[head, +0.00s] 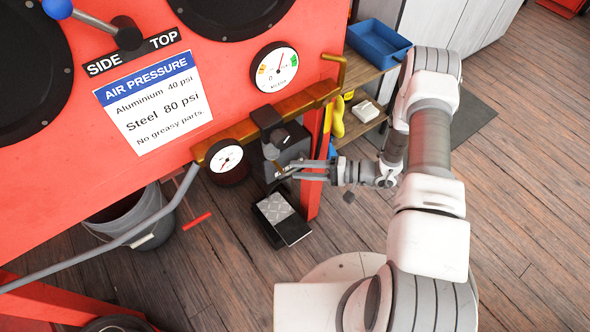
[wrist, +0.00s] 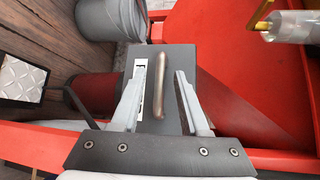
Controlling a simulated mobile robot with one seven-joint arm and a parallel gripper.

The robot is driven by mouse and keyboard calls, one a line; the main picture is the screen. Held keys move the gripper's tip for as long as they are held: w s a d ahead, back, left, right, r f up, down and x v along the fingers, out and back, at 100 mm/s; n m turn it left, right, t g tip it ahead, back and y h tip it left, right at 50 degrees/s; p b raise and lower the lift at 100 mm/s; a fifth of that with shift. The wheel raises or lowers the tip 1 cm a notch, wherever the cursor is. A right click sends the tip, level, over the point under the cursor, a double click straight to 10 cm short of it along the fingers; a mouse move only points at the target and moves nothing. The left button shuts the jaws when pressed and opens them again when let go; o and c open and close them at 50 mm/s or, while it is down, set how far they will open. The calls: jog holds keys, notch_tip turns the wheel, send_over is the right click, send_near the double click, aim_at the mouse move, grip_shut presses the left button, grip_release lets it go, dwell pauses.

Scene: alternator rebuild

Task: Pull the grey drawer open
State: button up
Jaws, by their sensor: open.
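The grey drawer (wrist: 208,62) appears in the wrist view as a plain dark grey face with a small white label. A curved brown metal handle (wrist: 158,85) stands out from its middle. My gripper (wrist: 161,71) is open, one finger on each side of the handle, with visible gaps. It holds nothing. In the head view, my gripper (head: 282,171) is at the lower front of a dark grey box (head: 293,150) below the brass-coloured rail. The handle is too small to make out there. I cannot tell whether the drawer is fully closed.
A red cabinet (head: 240,100) with gauges and an air pressure sign fills the left. A tread-plate pedal (head: 274,207) and a grey bucket (head: 157,228) are on the floor. A blue bin (head: 378,44) sits on a shelf. Floor at right is mostly clear.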

jog(key=shift+x, duration=1)
grip_shut()
dwell(0.8)
